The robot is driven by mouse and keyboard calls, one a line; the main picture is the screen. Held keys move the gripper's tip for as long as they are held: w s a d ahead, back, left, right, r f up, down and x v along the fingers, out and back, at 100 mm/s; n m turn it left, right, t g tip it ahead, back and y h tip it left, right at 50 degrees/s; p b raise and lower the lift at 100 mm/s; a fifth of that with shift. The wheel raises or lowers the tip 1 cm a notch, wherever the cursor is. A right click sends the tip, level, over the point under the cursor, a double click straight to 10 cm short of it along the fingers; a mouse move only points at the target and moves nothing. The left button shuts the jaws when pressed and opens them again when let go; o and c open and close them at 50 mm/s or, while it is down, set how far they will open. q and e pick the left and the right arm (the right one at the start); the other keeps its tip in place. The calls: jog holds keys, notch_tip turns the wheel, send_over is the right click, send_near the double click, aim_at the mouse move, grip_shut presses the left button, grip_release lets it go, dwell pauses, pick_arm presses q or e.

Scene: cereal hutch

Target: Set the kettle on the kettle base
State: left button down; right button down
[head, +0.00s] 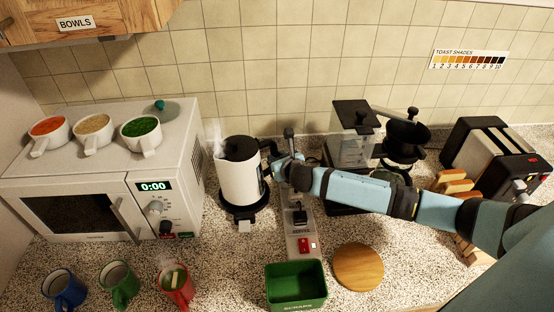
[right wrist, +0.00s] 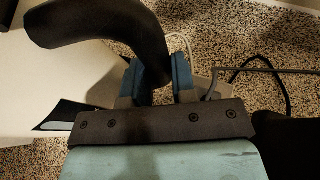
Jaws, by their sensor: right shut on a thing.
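The white kettle (head: 238,181) with a black lid stands upright right of the microwave, with steam at its spout. The black kettle base (head: 241,211) shows directly under it. I cannot tell whether the kettle rests fully on the base or is slightly above it. My right gripper (head: 277,164) is at the kettle's right side, shut on its black handle. In the right wrist view the handle (right wrist: 105,32) passes between the blue finger pads of the gripper (right wrist: 157,76), and the white kettle body (right wrist: 40,82) is at the left. My left gripper is not in view.
A microwave (head: 75,203) carrying several bowls stands left. A power strip (head: 301,241) with a red switch, a green scraps bin (head: 296,286) and a round wooden board (head: 358,267) lie right of the kettle. Mugs (head: 119,285) stand front left. A coffee grinder (head: 352,135) and toaster (head: 490,150) are right.

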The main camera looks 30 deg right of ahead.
jog(key=shift+f+b, duration=0.3)
jog(key=shift+f, duration=0.15)
dwell(0.3)
jog(key=c, duration=1.2)
grip_release()
jog(key=shift+p+v, duration=1.15)
jog(key=shift+v, duration=0.4)
jog(key=shift+p+v, duration=0.35)
jog(key=shift+v, duration=3.65)
jog(key=shift+f, duration=0.15)
